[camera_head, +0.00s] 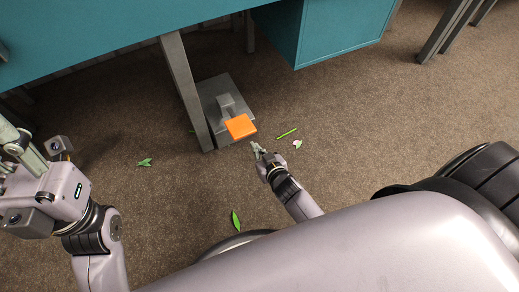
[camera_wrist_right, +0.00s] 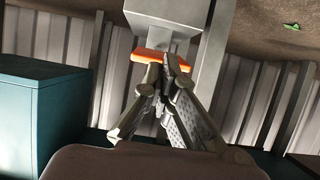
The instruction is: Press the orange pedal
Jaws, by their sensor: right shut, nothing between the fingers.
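The orange pedal (camera_head: 240,126) sits at the front of a grey metal base (camera_head: 213,88) on the carpet, beside a grey table leg. My right gripper (camera_head: 257,150) is shut and empty, low over the floor, just below and right of the pedal in the head view. In the right wrist view the orange pedal (camera_wrist_right: 146,56) shows as a strip right at the shut fingertips (camera_wrist_right: 163,66). I cannot tell whether they touch it. My left gripper (camera_head: 22,148) hangs at the left edge, far from the pedal; its finger opening is unclear.
A teal tabletop (camera_head: 110,35) and teal cabinet (camera_head: 325,30) overhang the pedal area. The grey table leg (camera_head: 187,92) stands close on the pedal's left. Green leaf scraps (camera_head: 287,133) and a pale petal (camera_head: 297,144) lie nearby. Open carpet extends to the right.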

